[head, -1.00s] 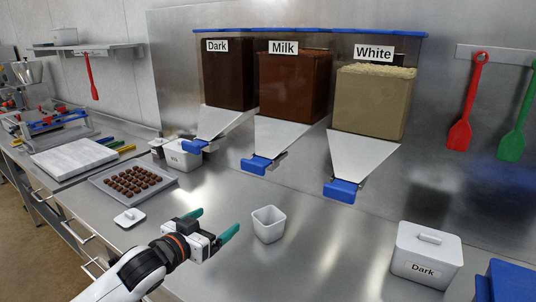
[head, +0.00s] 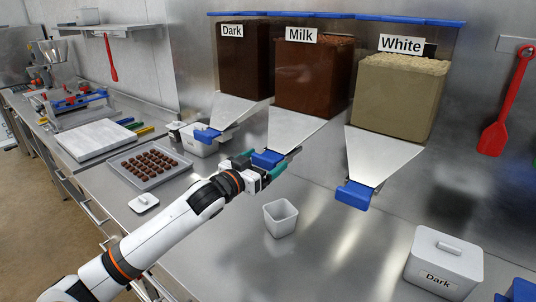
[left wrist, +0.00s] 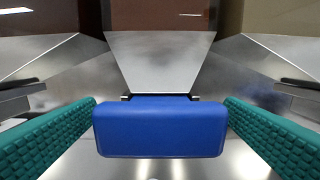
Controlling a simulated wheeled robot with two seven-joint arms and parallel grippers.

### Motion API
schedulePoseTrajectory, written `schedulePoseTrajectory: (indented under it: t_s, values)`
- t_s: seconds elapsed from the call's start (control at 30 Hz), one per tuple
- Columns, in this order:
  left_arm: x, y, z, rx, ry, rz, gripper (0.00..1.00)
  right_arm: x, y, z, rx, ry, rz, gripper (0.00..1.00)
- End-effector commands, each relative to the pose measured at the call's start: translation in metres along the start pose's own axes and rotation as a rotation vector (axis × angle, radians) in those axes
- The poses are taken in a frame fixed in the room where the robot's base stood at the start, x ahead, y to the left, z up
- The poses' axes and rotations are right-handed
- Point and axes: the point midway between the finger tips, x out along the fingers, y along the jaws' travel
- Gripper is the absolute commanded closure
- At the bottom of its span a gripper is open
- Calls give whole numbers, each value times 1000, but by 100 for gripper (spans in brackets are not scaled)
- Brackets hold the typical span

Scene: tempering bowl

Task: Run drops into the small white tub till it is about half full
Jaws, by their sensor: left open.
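The small white tub (head: 280,220) stands open on the steel counter, below and in front of the Milk hopper (head: 313,78). No drops show in what I see of its inside. My left gripper (head: 263,163) is at the Milk chute's blue flap (head: 267,158). In the left wrist view the blue flap (left wrist: 160,128) sits centred between two teal fingers, which are open with a gap on each side. The metal chute (left wrist: 160,62) rises behind the flap. My right gripper is not in view.
The Dark hopper (head: 243,60) and White hopper (head: 400,95) flank the Milk one. A lidded Dark tub (head: 444,264) stands at the right. A tray of chocolates (head: 150,185) and a small white lid (head: 144,203) lie left. The counter around the small tub is clear.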

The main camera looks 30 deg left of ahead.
Motion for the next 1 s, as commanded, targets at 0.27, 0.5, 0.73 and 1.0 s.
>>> schedulePoseTrajectory:
  t_s: [0.27,0.5,0.73,1.0]
  values:
    - [22,0,0,0,1,0,9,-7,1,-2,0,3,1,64]
    - [22,0,-1,1,1,0,9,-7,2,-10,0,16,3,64]
    - [22,0,-1,1,1,0,43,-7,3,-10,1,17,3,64]
    - [21,0,0,0,2,0,72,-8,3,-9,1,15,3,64]
